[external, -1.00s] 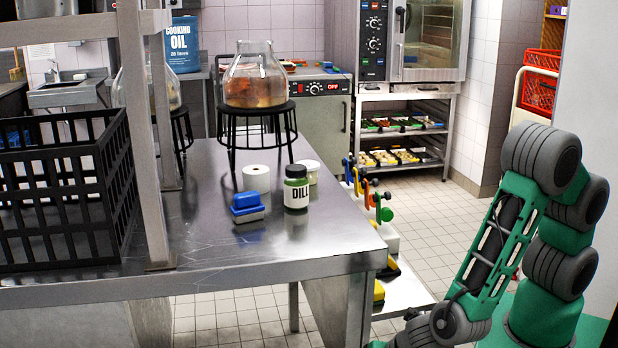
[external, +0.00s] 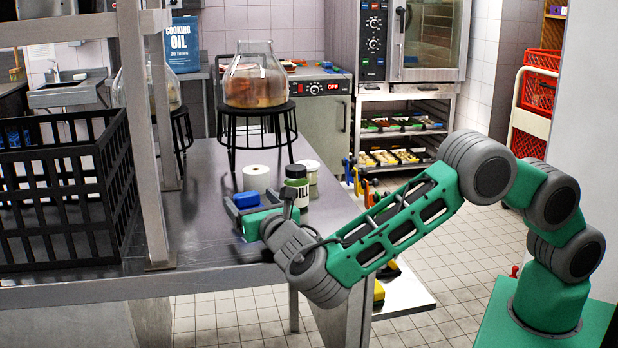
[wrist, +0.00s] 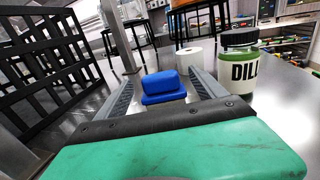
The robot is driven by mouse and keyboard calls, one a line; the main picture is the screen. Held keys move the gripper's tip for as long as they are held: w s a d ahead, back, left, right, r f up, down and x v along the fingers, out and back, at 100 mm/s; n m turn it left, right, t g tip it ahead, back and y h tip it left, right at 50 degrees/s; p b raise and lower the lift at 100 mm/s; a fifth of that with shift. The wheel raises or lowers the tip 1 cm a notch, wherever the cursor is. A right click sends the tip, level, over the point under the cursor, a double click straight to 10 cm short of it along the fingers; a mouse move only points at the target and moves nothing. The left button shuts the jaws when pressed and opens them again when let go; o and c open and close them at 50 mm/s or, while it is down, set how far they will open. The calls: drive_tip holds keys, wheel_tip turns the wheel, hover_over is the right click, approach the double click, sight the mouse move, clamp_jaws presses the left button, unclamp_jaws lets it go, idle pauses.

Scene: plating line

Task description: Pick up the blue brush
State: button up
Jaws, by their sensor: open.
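The blue brush (external: 246,200) stands on the steel table near its front edge, and only its blue upper part shows past my gripper. My gripper (external: 258,196) is low over the table, open, with one finger to each side of the brush. In the wrist view the brush (wrist: 162,84), a blue block with a narrower waist and a lower part, sits between the two grey fingers (wrist: 162,92). A gap shows on each side, so the fingers do not appear to be closed on it. Its underside is partly hidden by the gripper.
A green jar labelled DILL (wrist: 238,68) stands close beside the right finger. A white roll (external: 256,178) stands behind the brush, with another white-lidded jar (external: 309,170) nearby. A black crate (external: 60,200) and a metal post (external: 150,200) are to the left.

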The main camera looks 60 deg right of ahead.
drive_tip(key=x, duration=0.7)
drive_tip(key=shift+f, duration=0.3)
drive_tip(key=c, duration=1.5)
drive_tip(key=shift+r, duration=0.15)
